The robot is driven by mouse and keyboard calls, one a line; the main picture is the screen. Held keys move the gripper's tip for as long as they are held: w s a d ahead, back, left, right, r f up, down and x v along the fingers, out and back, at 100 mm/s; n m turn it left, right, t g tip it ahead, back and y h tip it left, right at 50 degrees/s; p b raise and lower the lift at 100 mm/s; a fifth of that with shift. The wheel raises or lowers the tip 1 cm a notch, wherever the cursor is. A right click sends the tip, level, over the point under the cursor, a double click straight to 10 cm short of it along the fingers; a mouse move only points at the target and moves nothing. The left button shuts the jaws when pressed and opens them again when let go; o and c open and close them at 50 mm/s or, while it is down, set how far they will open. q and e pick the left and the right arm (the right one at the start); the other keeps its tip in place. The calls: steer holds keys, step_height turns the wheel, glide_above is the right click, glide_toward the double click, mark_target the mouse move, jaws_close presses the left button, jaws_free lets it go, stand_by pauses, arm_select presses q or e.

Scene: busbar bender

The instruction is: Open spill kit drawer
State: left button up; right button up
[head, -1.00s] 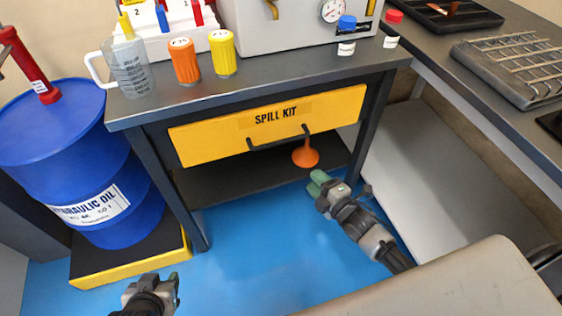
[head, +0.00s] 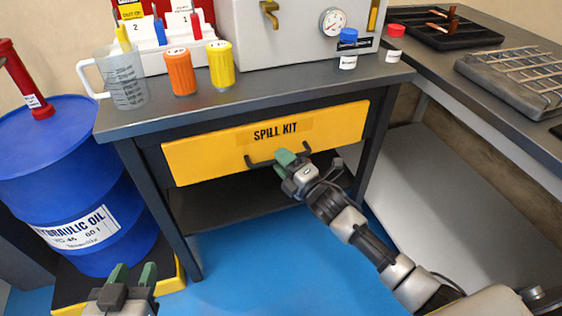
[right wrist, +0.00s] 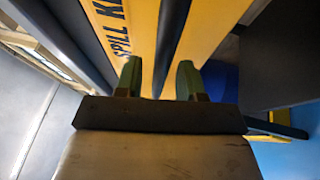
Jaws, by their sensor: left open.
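The yellow spill kit drawer (head: 215,155) is shut under the workbench. Its black bar handle (head: 256,163) runs below the lettering. My right gripper (head: 287,160) is at the handle's right part and hides some of it. In the right wrist view my right gripper (right wrist: 158,82) has its green fingers apart, and the dark handle (right wrist: 173,40) runs up from near the gap between them, in front of the yellow drawer (right wrist: 205,25). I cannot tell whether the fingers touch it. My left gripper (head: 132,276) is open and empty, low at the bottom left, away from the drawer.
A blue hydraulic oil drum (head: 70,190) stands on a yellow-edged platform left of the workbench. The benchtop (head: 285,98) carries a measuring jug (head: 122,78), an orange and a yellow bottle, and a grey machine. A dark lower shelf (head: 225,200) lies under the drawer. Blue floor is free in front.

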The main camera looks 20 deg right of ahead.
steer(key=shift+w+a, duration=0.15)
steer(key=shift+w, duration=0.2)
steer(key=shift+r, duration=0.1)
steer(key=shift+c, duration=0.5)
jaws_close()
steer(key=shift+s, duration=0.1)
